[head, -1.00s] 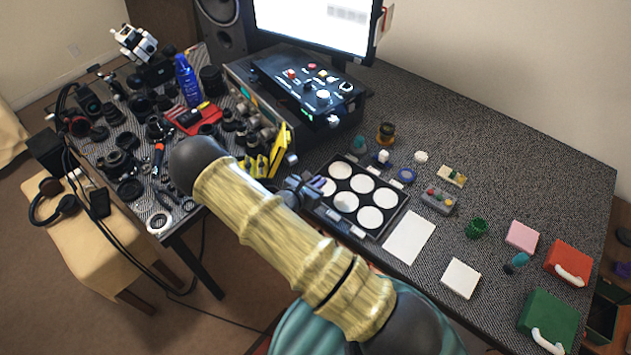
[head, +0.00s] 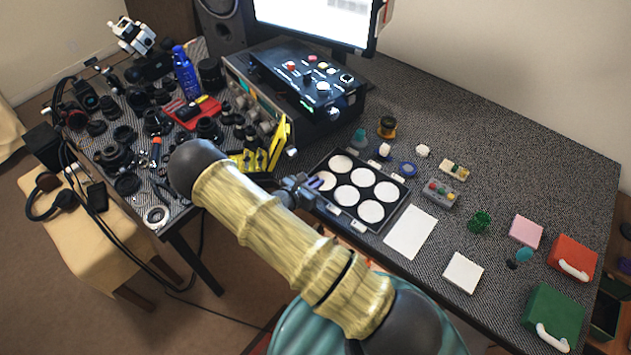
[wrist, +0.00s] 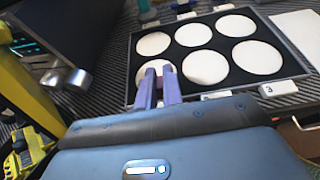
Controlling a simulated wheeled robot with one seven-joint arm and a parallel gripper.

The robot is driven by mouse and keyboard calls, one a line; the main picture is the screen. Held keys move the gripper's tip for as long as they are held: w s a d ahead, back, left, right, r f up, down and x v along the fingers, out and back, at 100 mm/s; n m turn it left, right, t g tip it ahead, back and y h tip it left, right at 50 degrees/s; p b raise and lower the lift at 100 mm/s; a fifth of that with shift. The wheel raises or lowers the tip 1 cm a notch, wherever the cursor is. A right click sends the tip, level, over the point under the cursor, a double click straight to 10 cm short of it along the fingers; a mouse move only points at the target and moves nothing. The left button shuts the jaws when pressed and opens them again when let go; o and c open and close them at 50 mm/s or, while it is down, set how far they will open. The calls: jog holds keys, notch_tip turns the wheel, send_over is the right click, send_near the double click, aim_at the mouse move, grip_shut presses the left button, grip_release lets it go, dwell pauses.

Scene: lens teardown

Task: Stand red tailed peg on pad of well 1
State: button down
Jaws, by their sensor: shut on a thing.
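The dark tray (head: 397,214) holds several round white pads in two rows, and it also shows in the wrist view (wrist: 180,91). My gripper (head: 317,182) is at the tray's near left corner. In the wrist view its purple fingers (wrist: 158,84) reach over the near left pad (wrist: 152,68) and partly cover it. A tag marked 3 (wrist: 279,88) sits before the near right pad; the tag for the near left pad is hidden. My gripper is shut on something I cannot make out. No red tailed peg shows clearly in either view.
A control box (head: 310,85) and yellow holders (head: 270,150) stand close to the left of the tray. A white sheet (head: 411,232) lies to its right. Small bottles and jars stand behind it. Green (head: 553,315) and red (head: 572,258) cases are far right.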

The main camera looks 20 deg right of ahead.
notch_tip(320, 180, down, 3)
jog(key=shift+f+b, duration=0.2)
jog(key=shift+b, duration=0.8)
jog(key=shift+w+f, duration=0.1)
jog(key=shift+f, duration=0.1)
jog(key=shift+a+r, duration=0.1)
jog(key=shift+f+b, duration=0.5)
jog(key=shift+f, duration=0.15)
jog(key=c, duration=1.5)
grip_release()
jog(key=shift+o, duration=0.2)
jog(key=b+v, duration=0.2)
jog(key=v, duration=1.5)
jog(key=shift+s, duration=0.25)
